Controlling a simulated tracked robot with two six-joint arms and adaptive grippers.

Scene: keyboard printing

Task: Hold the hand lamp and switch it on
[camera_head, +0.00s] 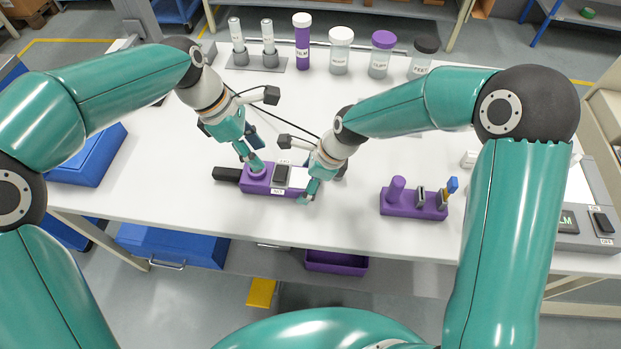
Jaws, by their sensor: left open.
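The hand lamp (258,187) appears to be the purple block lying on the white table, with a black part (226,174) at its left end. A dark switch-like piece (281,176) sits on its top, with a small label on its front. My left gripper (255,156) is open above the left part of the block, one fingertip close to a round purple knob; I cannot tell whether they touch. My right gripper (313,187) is at the block's right end, with one finger at the front side. Its other fingertip is hidden, so its grip is unclear.
A purple holder (413,203) with small upright pieces stands to the right. Several jars (340,50) and a rack with two tubes (257,62) line the back. A blue box (90,157) is at the left, a grey device (585,228) at the right. The front middle table is clear.

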